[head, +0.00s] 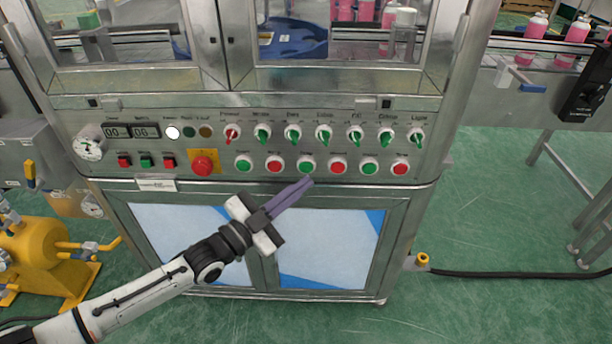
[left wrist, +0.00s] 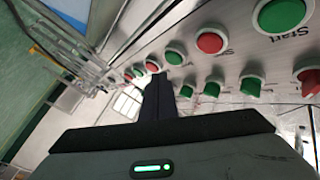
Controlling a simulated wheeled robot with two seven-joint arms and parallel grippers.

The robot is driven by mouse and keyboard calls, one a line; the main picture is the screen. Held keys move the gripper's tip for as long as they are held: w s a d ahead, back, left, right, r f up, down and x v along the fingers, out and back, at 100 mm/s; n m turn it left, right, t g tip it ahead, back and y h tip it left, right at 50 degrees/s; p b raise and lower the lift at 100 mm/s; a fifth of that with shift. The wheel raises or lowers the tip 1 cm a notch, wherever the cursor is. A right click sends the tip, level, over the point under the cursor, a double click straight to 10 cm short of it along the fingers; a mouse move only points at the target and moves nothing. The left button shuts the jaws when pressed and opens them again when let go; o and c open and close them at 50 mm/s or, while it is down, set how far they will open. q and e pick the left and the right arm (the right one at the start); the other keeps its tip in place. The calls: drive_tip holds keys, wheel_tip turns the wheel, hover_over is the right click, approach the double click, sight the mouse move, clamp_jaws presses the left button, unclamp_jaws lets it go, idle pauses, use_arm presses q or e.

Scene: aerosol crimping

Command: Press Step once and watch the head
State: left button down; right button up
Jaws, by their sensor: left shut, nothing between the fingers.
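The control panel (head: 260,140) of a steel machine carries a lower row of round green and red buttons and an upper row of switches. Their labels are too small to read in the head view, so I cannot tell which is Step. My left gripper (head: 308,182) is shut and empty, its purple fingertips just below the third lower button, a green one (head: 306,165). In the left wrist view the fingers (left wrist: 158,84) point towards the button row, near a green button (left wrist: 174,57); contact is unclear. A nearer green button (left wrist: 282,14) is labelled Start. I cannot make out the crimping head.
A red emergency stop (head: 202,166) sits on a yellow plate left of the row. Windows above show a blue part (head: 290,38) and pink bottles (head: 365,12). A yellow pump (head: 40,260) stands at the left.

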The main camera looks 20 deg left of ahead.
sight(306, 167)
use_arm(q)
drive_tip(key=shift+w+a, duration=0.2)
drive_tip(key=shift+w, duration=0.4)
idle(0.6)
idle(1.0)
drive_tip(key=shift+w+a+b, duration=0.1)
drive_tip(key=shift+w+b, duration=0.3)
drive_tip(key=shift+w, duration=0.1)
idle(0.4)
